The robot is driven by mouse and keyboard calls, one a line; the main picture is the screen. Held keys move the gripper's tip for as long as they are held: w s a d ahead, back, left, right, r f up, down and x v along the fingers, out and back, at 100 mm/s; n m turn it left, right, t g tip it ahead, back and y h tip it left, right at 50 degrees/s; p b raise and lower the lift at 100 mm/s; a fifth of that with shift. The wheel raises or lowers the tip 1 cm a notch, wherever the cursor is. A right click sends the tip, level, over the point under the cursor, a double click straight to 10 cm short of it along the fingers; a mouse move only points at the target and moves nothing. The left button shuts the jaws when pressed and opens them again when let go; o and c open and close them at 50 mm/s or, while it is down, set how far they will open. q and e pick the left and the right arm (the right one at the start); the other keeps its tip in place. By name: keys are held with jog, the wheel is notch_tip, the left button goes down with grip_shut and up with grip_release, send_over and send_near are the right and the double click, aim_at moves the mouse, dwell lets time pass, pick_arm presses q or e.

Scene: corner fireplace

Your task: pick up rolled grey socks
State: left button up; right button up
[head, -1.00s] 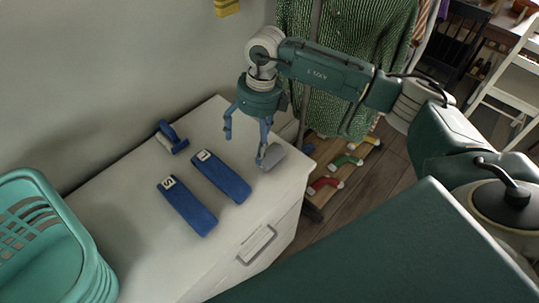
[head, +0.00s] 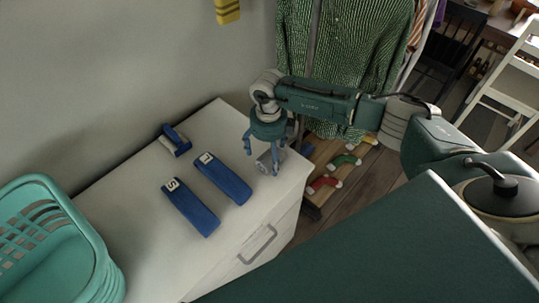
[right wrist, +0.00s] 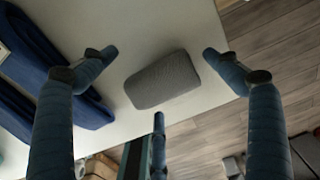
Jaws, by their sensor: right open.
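The rolled grey socks (right wrist: 162,80) lie near the edge of a white cabinet top. In the head view the socks (head: 265,160) are partly hidden by my right gripper (head: 263,156). That gripper points down over them, with its fingers open around the roll. In the right wrist view the spread fingers of my right gripper (right wrist: 157,68) stand at the left, right and lower side of the socks, with gaps, so they do not look gripped. My left gripper is not in view.
Two long blue folded items labelled L (head: 223,180) and S (head: 190,208) lie left of the socks. A blue-and-white object (head: 175,140) lies near the wall. A teal basket (head: 100,262) stands at the left. The white cabinet top (head: 130,205) has bare room.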

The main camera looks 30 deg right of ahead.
jog(key=shift+f, duration=0.4)
jog(key=c, duration=1.2)
jog(key=shift+c, duration=0.2)
jog(key=shift+r, duration=0.2)
